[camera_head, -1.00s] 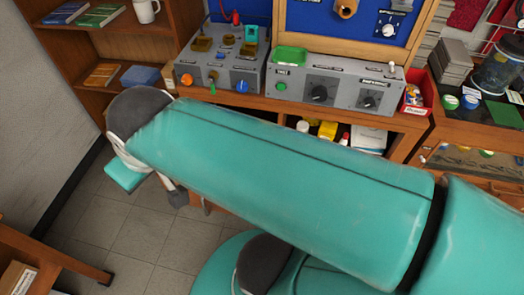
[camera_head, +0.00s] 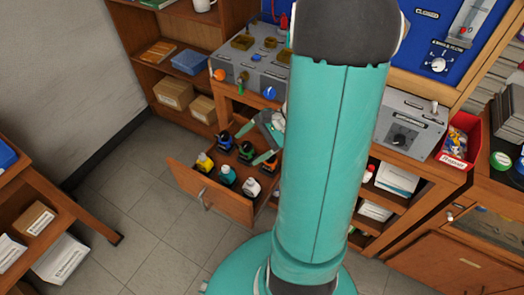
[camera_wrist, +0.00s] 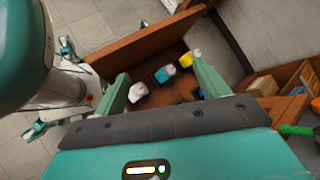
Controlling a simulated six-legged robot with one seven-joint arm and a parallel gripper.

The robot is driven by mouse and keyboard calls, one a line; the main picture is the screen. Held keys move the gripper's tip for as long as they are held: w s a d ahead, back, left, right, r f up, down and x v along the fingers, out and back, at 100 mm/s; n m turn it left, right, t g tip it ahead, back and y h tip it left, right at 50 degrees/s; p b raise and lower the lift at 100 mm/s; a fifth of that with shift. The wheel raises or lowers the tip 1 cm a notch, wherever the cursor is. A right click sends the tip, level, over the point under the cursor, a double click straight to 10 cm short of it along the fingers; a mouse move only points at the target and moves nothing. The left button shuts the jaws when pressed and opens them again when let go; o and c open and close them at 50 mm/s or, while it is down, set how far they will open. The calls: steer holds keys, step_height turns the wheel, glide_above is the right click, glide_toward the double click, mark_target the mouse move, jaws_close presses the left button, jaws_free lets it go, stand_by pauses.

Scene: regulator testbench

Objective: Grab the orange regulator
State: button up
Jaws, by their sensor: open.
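The orange regulator (camera_head: 270,164), dark with an orange part, stands in an open wooden drawer (camera_head: 225,198), in the back row at the right. Blue (camera_head: 224,140) and green (camera_head: 246,152) ones stand beside it. Yellow (camera_head: 204,162), teal (camera_head: 227,174) and white (camera_head: 252,187) ones form the front row. My gripper (camera_head: 250,145) is open above the back of the drawer, one finger close to the orange regulator; whether they touch is unclear. In the wrist view my gripper (camera_wrist: 158,66) shows white, teal and yellow items between its fingers; I cannot make out the orange one there.
The grey control box (camera_head: 255,72) stands on the bench above the drawer. Its orange (camera_wrist: 315,104) and green (camera_wrist: 297,130) knobs show near my gripper in the wrist view. A shelf with cardboard boxes (camera_head: 173,93) is at the left. The floor in front is clear.

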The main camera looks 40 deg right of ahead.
steer(key=d+f+m+t, duration=0.3)
steer(key=d+f+m, duration=0.2)
steer(key=f, duration=0.1)
steer(key=m+t+h, duration=0.4)
steer(key=m+t, duration=0.1)
steer(key=m, duration=0.5)
glide_toward(269, 162)
step_height(269, 162, down, 3)
steer(key=s+d, duration=0.1)
steer(key=d, duration=0.2)
steer(key=x, duration=0.7)
steer(key=shift+w+a+r, duration=0.1)
steer(key=shift+w+a, duration=0.15)
steer(key=shift+x, duration=2.7)
steer(key=shift+a+r, duration=0.15)
steer(key=c, duration=1.5)
steer(key=shift+o, duration=0.2)
steer(key=shift+r, duration=0.1)
